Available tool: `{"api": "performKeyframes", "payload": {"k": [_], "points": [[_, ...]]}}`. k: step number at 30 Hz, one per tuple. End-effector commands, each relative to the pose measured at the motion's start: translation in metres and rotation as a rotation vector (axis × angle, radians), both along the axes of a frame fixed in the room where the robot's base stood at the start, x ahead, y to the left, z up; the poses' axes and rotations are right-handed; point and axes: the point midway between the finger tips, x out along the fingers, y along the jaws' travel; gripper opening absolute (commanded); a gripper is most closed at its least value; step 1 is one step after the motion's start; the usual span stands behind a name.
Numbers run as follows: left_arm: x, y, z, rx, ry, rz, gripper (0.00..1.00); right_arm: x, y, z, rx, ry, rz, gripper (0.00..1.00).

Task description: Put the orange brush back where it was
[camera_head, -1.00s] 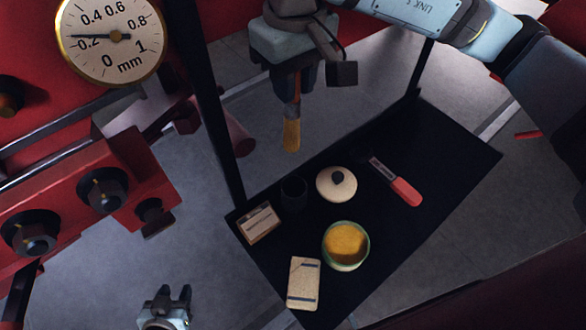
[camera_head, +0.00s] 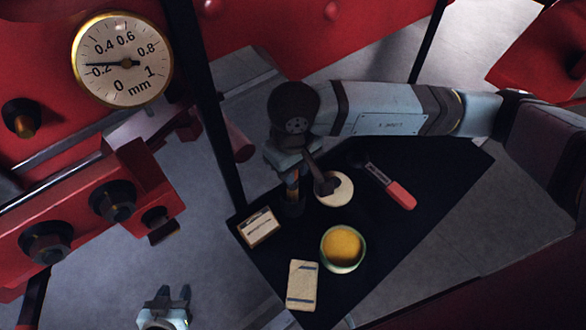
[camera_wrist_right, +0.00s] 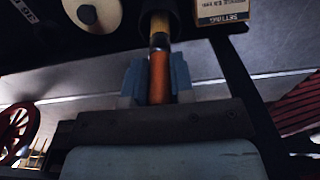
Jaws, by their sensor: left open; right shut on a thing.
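My right gripper (camera_wrist_right: 157,80) is shut on the orange handle of the brush (camera_wrist_right: 159,72). In the head view the brush (camera_head: 292,182) hangs upright, bristles down, over the small dark cup (camera_head: 294,208) on the black tray (camera_head: 400,255). In the right wrist view the yellow bristles meet the mouth of the dark cup (camera_wrist_right: 174,14); I cannot tell how deep the tip is. My left gripper (camera_head: 168,298) is open and empty at the bottom left, away from the tray.
A dark post (camera_head: 215,130) rises at the tray's left. A dial gauge (camera_head: 122,60) is upper left.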

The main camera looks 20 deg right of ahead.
Motion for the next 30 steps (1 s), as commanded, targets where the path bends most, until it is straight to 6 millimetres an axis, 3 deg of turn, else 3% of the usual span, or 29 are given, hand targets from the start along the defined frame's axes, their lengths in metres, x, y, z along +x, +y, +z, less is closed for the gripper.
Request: {"api": "performKeyframes", "payload": {"k": [4, 16, 17, 20, 30], "points": [[0.0, 0.0, 0.002, 0.001, 0.003, 0.0, 0.43, -0.001, 0.0, -0.015, -0.001, 0.002, 0.001, 0.0], [-0.001, 0.0, -0.006, 0.002, 0.006, 0.0, 0.43, 0.0, 0.0, -0.02, 0.0, -0.001, 0.001, 0.0], [-0.001, 0.0, -0.005, 0.002, 0.006, 0.0, 0.43, 0.0, 0.0, -0.019, 0.0, 0.0, 0.001, 0.27], [-0.001, 0.0, -0.004, 0.002, 0.006, 0.0, 0.43, 0.0, 0.0, -0.018, 0.0, 0.0, 0.001, 0.48], [0.0, 0.0, 0.004, 0.0, 0.001, 0.0, 0.43, 0.0, 0.0, -0.015, 0.0, 0.0, 0.0, 0.48]]}}
